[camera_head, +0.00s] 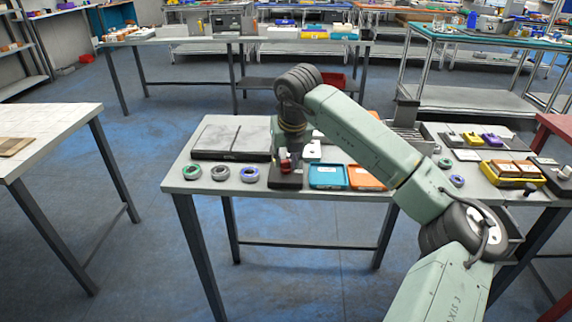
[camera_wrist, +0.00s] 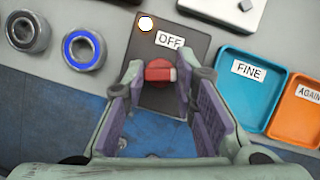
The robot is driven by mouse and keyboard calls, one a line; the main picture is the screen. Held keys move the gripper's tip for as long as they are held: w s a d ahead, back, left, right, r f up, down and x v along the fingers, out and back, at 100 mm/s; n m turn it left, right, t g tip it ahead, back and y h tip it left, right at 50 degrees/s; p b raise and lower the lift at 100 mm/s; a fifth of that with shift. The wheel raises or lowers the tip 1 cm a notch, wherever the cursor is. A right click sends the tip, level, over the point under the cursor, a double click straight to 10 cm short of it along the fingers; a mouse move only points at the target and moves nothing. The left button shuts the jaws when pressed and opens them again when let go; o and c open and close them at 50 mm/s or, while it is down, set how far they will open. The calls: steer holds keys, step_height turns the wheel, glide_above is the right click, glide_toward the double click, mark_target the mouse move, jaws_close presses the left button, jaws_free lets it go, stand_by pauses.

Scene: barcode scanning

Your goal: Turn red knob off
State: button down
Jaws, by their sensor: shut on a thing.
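The red knob (camera_wrist: 158,71) sits on a dark control box (camera_wrist: 187,45) with a white "OFF" label and a round white light at its corner. In the wrist view my gripper (camera_wrist: 166,80) has its fingers on both sides of the knob and is shut on it. In the head view my gripper (camera_head: 289,152) points down over the dark box (camera_head: 286,181) at the table's front edge. A bit of red (camera_head: 285,166) shows below the gripper there, and my arm hides part of the area.
A blue "FINE" tray (camera_head: 328,177) and an orange tray (camera_head: 365,178) stand right of the box. Several ring-shaped bearings (camera_head: 220,173) lie to its left. Dark flat panels (camera_head: 232,138) lie behind. The table's front edge (camera_head: 240,188) is close.

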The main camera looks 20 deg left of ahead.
steer(key=n+g+y+b, duration=0.1)
steer(key=n, duration=0.2)
steer(key=shift+w+d+n, duration=0.1)
steer(key=shift+n, duration=0.3)
steer(key=n+g, duration=0.1)
steer(key=n, duration=0.2)
steer(key=shift+n+y, duration=0.3)
steer(key=shift+y, duration=0.1)
steer(key=n+g+p, duration=0.2)
steer(key=n, duration=0.2)
steer(key=shift+w+r, duration=0.1)
steer(key=shift+w, duration=0.05)
steer(key=shift+n+g+p, duration=0.5)
steer(key=shift+n+p, duration=0.25)
steer(key=shift+n, duration=0.95)
steer(key=c, duration=1.3)
jaws_free()
